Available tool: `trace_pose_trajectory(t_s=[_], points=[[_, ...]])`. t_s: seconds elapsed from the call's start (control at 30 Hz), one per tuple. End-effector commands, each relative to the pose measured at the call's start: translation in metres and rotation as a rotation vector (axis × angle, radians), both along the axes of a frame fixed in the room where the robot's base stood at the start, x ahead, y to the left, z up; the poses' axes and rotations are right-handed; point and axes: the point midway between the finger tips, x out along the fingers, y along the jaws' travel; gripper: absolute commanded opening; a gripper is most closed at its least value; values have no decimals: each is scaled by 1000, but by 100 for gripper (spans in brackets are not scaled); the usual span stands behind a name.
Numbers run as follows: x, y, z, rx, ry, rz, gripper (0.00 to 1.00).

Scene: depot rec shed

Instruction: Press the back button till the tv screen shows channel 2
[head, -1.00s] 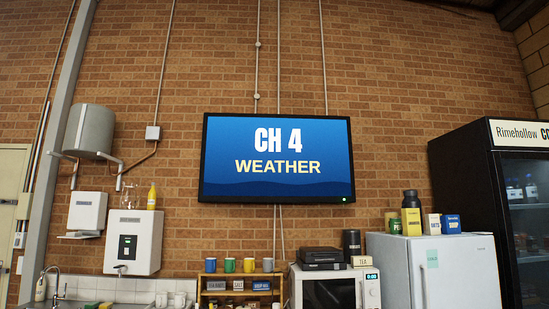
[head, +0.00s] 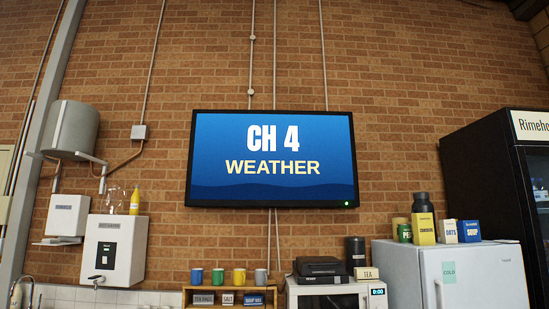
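The TV screen (head: 271,158) hangs on the brick wall in the upper middle of the head view. It is on and reads "CH 4 WEATHER" in white and cream letters on blue. A small green light shows at its lower right corner. No back button and no remote can be made out in this view. My gripper is not in view.
Below the TV are a wooden shelf (head: 230,297) with several mugs on top, a white microwave (head: 325,297) with dark boxes on it, and a white fridge (head: 470,275) bearing jars and cartons. A dark drinks cooler (head: 485,180) stands at right, a water heater (head: 112,250) at left.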

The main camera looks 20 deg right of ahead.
Motion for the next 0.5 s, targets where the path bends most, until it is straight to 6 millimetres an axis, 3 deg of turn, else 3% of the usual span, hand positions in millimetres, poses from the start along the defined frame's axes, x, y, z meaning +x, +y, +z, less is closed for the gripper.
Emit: trace_pose_trajectory(t_s=[0.2, 0.37, 0.5], points=[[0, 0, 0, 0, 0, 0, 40], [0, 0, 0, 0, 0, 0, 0], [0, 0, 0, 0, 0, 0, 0]])
